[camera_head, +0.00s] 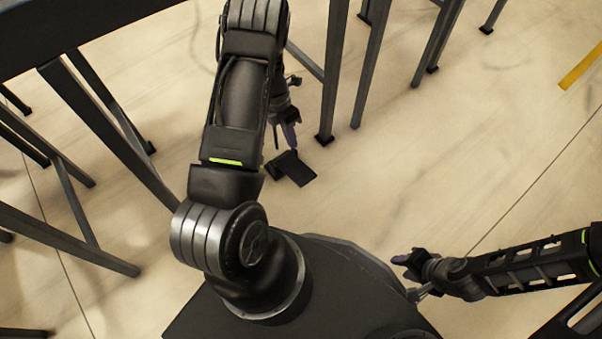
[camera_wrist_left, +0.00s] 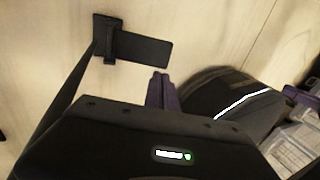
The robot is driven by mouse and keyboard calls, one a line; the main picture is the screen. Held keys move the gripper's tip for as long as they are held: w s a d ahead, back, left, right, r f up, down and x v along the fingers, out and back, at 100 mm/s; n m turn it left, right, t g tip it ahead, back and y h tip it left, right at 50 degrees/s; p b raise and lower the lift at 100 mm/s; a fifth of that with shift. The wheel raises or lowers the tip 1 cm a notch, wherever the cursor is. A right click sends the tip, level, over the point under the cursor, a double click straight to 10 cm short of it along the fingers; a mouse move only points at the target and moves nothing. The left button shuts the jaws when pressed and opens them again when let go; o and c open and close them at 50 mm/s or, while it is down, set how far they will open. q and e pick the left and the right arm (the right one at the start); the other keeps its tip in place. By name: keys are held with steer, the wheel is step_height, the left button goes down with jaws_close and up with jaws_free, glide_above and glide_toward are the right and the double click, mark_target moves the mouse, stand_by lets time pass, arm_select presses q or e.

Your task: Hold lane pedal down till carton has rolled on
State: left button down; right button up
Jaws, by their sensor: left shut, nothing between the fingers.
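The lane pedal (camera_head: 292,168) is a small flat black plate with a hinge block, low at the floor beside the dark legs. It also shows whole in the left wrist view (camera_wrist_left: 143,50). My left gripper (camera_head: 291,138) is shut and empty, and its purple fingertips are together (camera_wrist_left: 160,82). They point toward the pedal and look apart from it, with floor showing between. Its height above the pedal is hard to tell. My right gripper (camera_head: 405,267) has its purple fingers apart and empty, away to the right of the pedal. No carton is in view.
Dark metal legs (camera_head: 343,70) stand just behind the pedal, and more frame legs (camera_head: 108,130) stand at the left. A dark beam (camera_head: 60,35) crosses the top left. The pale floor (camera_head: 450,160) is clear to the right, with a yellow strip (camera_head: 580,66) farther off.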

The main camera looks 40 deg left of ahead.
mark_target(303, 176)
arm_select(q)
steer(key=b+x, duration=0.5)
steer(key=x, duration=0.9)
steer(key=shift+d, duration=0.1)
